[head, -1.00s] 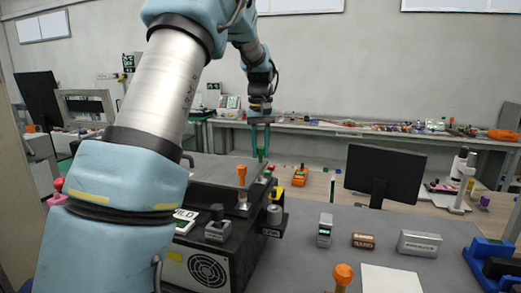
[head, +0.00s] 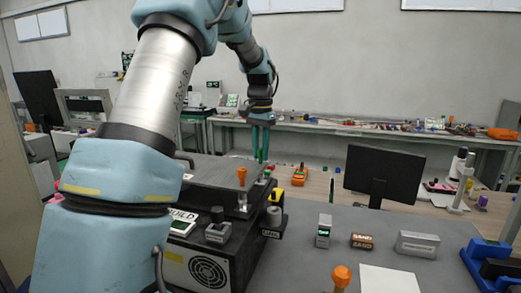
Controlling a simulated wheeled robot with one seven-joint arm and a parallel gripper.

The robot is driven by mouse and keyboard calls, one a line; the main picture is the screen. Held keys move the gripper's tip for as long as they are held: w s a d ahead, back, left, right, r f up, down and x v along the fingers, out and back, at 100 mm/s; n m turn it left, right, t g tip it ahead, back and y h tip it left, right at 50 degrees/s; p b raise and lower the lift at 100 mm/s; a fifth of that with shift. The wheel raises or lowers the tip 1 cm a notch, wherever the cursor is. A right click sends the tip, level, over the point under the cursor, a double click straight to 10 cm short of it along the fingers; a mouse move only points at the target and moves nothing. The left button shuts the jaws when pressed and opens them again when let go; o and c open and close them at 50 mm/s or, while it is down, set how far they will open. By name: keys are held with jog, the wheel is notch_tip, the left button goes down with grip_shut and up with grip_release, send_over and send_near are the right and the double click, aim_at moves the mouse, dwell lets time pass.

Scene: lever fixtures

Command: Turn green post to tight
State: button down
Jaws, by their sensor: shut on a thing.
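The black box (head: 207,230) stands on the grey bench at the lower middle. My gripper (head: 260,156) points down over the far right part of the box's top, its two long green fingers slightly apart. It is shut on the green post (head: 266,171), of which only a little shows at the fingertips. The post's angle and any mark for tight are too small to read. An orange-topped post (head: 241,177) stands upright on the box nearer to me, clear of the fingers.
A dark monitor (head: 381,174) stands to the right. Small labelled blocks (head: 362,241) and a white sheet (head: 388,279) lie on the bench in front.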

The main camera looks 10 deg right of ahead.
jog(key=m+p, duration=0.1)
jog(key=m, duration=0.6)
jog(key=shift+r, duration=0.1)
jog(key=m+p, duration=0.2)
jog(key=m, duration=0.5)
jog(key=shift+s, duration=0.1)
dwell(0.3)
jog(key=c, duration=0.7)
grip_release()
notch_tip(320, 180, up, 11)
jog(key=b, duration=0.3)
jog(key=shift+s+f, duration=0.1)
jog(key=shift+f, duration=0.1)
